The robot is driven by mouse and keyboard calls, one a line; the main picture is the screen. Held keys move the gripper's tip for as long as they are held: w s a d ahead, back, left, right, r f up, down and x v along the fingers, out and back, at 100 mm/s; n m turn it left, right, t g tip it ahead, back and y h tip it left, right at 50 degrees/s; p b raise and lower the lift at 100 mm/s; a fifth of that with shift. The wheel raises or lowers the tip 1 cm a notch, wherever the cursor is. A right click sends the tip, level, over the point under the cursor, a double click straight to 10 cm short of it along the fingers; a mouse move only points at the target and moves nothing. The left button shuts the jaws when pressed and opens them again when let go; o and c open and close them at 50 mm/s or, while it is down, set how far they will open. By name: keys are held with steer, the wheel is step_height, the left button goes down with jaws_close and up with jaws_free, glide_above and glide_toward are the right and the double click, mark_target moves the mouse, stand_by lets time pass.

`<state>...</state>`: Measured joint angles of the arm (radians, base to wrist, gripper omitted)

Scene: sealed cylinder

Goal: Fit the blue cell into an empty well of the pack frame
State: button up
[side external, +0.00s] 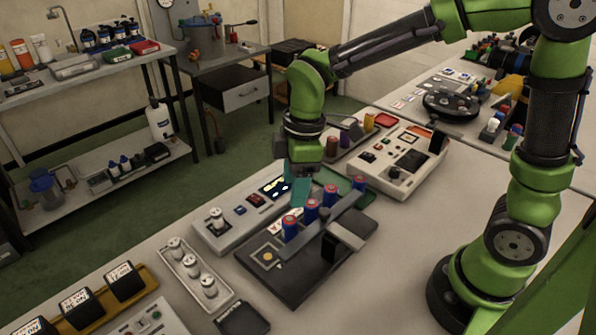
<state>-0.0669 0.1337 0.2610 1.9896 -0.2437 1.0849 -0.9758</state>
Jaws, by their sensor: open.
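The pack frame (300,285) is a dark block with a grey bar across it, standing on the bench in the middle. Several blue cells with red tops stand upright in a row along the bar, among them a front one (289,229), a middle one (311,211) and a far one (359,185). I cannot tell which is the task's cell. A pale square with a round mark (267,257), possibly an empty well, shows at the frame's left end. My gripper (300,192) points down with teal fingers, open, just behind the row; its fingertips are partly hidden.
A grey console (213,238) with a small display lies behind the frame. A white tray of white cylinders (190,272) is to the left. A beige instrument (400,172) stands behind right. A black clamp-like block (335,247) rises at the frame's front. Bench at the right front is clear.

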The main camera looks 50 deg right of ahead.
steer(key=s+d+r+m+t, duration=0.6)
steer(key=s+d+r+m, duration=0.3)
steer(key=m, duration=0.6)
steer(key=shift+s+d+y, duration=0.2)
steer(key=shift+s+y, duration=0.2)
steer(key=shift+s, duration=0.55)
